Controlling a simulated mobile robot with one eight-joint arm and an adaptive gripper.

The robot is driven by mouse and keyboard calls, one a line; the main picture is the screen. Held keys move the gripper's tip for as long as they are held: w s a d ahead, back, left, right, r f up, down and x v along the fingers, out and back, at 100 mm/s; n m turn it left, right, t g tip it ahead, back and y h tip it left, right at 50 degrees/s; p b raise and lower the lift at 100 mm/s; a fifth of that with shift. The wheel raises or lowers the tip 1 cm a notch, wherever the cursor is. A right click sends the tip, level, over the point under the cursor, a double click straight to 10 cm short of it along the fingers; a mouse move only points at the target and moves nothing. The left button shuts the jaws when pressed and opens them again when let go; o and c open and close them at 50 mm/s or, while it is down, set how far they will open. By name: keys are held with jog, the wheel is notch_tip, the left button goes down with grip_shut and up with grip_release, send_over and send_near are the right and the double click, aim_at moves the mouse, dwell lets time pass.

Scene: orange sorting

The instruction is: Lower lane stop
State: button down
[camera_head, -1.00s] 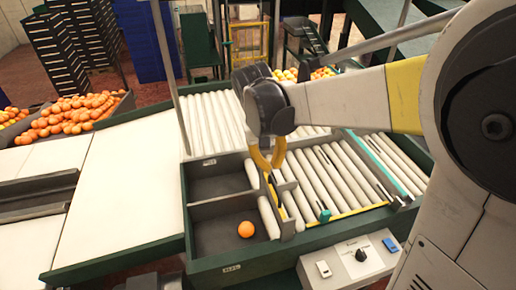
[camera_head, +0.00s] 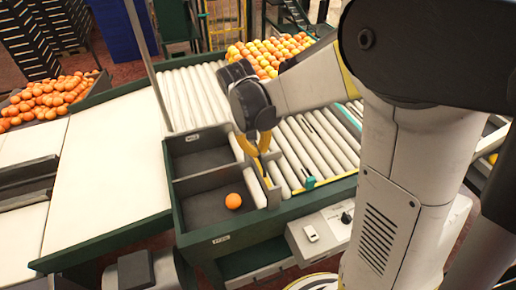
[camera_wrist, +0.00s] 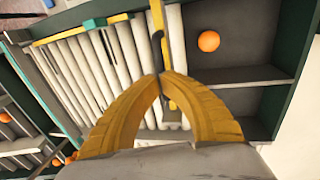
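The lane stop (camera_wrist: 158,38) appears to be the narrow yellow-edged grey bar between the rollers and the bins. In the head view its lower end (camera_head: 258,190) stands up beside the bin with one orange. My gripper (camera_head: 262,153), with yellow curved fingers, points down at this bar. In the wrist view my gripper (camera_wrist: 163,76) has its fingertips almost together at the bar and looks shut on it. The exact contact is partly hidden by the fingers.
An orange (camera_head: 233,201) lies in the near bin; the far bin (camera_head: 197,147) looks empty. White rollers (camera_head: 305,147) lie to the right, with a teal piece (camera_head: 310,182) at their near end. A control box (camera_head: 318,233) is in front. Many oranges (camera_head: 268,52) lie behind.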

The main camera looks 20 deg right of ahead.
aim_at(257, 163)
notch_tip(257, 163, down, 8)
jog(key=b, duration=0.6)
jog(key=shift+r, duration=0.25)
